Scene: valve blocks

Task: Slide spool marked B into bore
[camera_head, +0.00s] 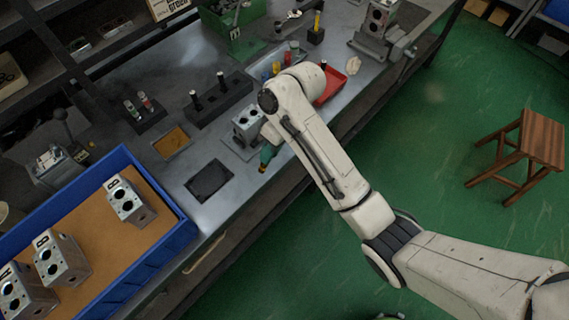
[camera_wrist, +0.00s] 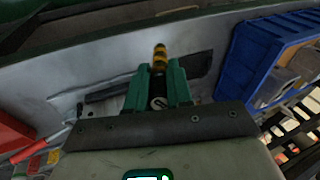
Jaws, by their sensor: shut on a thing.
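My gripper (camera_wrist: 158,88) has teal fingers and is shut on a spool (camera_wrist: 160,57), whose banded yellow and dark end sticks out past the fingertips. In the head view, the gripper (camera_head: 268,152) is at the bench's front edge, and the spool's orange end (camera_head: 262,168) points down. A grey valve block (camera_head: 246,118) with dark bores stands on the bench just left of my wrist. My arm hides part of it, and the spool's end is apart from its visible bores. The spool's marking cannot be read.
A blue tray (camera_head: 166,194) at lower left holds several valve blocks. A black rack (camera_head: 224,103) with upright dark pins, a small tan tray (camera_head: 172,143) and a dark pad (camera_head: 209,181) lie on the bench. A red bin (camera_head: 331,84) is behind my arm.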

